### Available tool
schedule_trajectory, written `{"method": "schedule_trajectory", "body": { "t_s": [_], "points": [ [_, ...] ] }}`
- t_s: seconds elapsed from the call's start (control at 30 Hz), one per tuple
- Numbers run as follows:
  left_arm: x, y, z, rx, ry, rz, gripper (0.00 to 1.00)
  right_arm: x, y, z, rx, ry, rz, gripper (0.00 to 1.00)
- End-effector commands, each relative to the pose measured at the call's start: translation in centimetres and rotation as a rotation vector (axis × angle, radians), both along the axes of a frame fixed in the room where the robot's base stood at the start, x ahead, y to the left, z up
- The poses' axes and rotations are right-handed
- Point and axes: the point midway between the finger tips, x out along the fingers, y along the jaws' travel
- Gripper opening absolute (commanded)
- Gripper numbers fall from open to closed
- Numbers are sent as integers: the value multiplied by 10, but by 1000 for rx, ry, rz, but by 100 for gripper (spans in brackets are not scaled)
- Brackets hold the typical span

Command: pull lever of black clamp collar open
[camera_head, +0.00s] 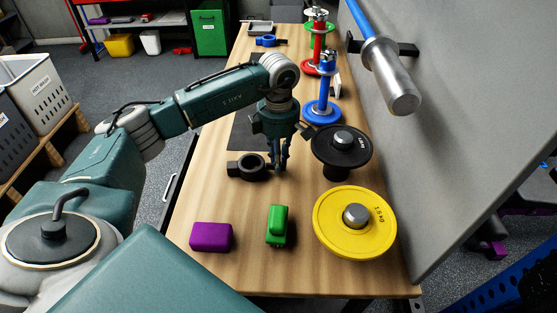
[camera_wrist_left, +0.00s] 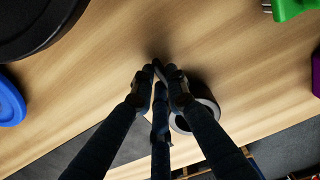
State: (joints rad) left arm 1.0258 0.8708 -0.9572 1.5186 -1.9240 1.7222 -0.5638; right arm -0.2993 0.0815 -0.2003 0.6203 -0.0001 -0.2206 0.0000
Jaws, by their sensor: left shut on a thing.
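The black clamp collar (camera_head: 251,168) lies on the wooden table, left of my left gripper (camera_head: 280,168). My left gripper points down with its fingers together, shut on the collar's lever at the collar's right side. The lever itself is mostly hidden by the fingers. In the left wrist view the fingertips (camera_wrist_left: 162,72) meet next to the collar (camera_wrist_left: 205,101), which is partly covered by a finger. My right gripper is not in view.
A black plate (camera_head: 322,146) on a stand is close right of the gripper. A yellow plate (camera_head: 330,235), green block (camera_head: 277,226) and purple block (camera_head: 211,237) lie nearer. A blue-based post (camera_head: 323,110) stands behind. A grey board (camera_head: 450,130) bounds the table's right side.

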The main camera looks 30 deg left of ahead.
Motion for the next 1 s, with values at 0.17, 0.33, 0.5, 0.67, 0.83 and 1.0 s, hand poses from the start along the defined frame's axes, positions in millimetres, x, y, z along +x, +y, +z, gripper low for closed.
{"method": "schedule_trajectory", "body": {
  "t_s": [0.17, 0.33, 0.5, 0.67, 0.83, 1.0],
  "points": [
    [0, 0, 0, 0, 0, -1, 33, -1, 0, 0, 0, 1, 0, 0],
    [0, 0, 0, 0, 0, -1, 33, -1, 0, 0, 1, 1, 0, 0],
    [0, 0, 4, 0, -2, -1, 33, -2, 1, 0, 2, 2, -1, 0],
    [1, 0, 26, 0, -6, -1, 33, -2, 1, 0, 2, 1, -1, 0],
    [1, 0, 64, 0, -6, -2, 33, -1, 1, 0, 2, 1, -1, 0],
    [1, 0, 96, 0, -4, -2, 33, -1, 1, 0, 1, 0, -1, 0]
  ]
}}
